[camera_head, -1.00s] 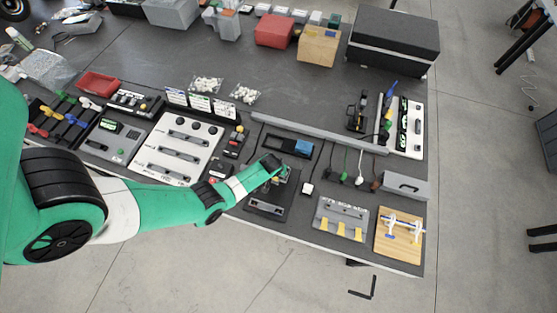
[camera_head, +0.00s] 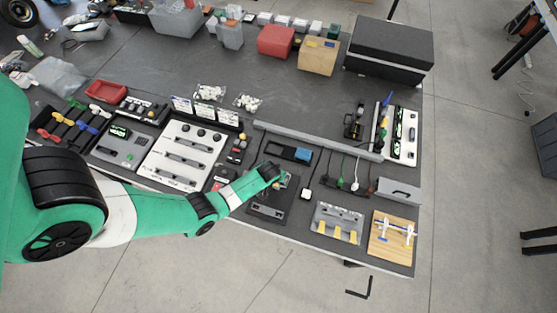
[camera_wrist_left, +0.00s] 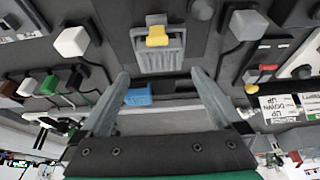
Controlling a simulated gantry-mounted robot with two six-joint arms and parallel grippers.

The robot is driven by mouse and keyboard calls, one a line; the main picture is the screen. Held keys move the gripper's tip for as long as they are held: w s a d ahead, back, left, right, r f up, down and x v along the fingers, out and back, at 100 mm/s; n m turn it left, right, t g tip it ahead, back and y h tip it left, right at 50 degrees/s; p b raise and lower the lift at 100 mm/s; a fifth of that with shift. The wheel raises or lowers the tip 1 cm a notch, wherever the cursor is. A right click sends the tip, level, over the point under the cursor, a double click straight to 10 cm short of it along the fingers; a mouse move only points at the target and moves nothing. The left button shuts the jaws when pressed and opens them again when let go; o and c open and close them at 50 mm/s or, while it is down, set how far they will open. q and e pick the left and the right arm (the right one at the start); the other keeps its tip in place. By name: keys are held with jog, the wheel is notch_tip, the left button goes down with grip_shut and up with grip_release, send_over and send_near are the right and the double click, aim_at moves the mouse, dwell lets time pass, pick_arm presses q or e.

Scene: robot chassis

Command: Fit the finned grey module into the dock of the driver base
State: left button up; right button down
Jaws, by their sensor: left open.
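The dark driver base (camera_head: 268,207) lies near the table's front edge in the head view. In the left wrist view the finned grey module (camera_wrist_left: 172,58) shows at top centre, with a yellow latch-like part (camera_wrist_left: 157,36) against it. It sits at or in the dark base; I cannot tell whether it is fully seated. My left gripper (camera_wrist_left: 160,82) is open, its two grey fingers spread and nothing held between them. The fingertips appear just short of the module. In the head view the left gripper (camera_head: 281,178) is over the base's far end and partly hides it. My right gripper is not in view.
A black tray with a blue block (camera_head: 302,154) lies just beyond the base. A white cube on a cable (camera_head: 306,194) is close on its right. A grey board with yellow parts (camera_head: 338,222) is farther right. A long grey rail (camera_head: 320,141) runs behind.

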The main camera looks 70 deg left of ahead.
pick_arm(q)
jog(key=p+v, duration=0.3)
jog(key=v, duration=0.2)
jog(key=shift+f, duration=0.1)
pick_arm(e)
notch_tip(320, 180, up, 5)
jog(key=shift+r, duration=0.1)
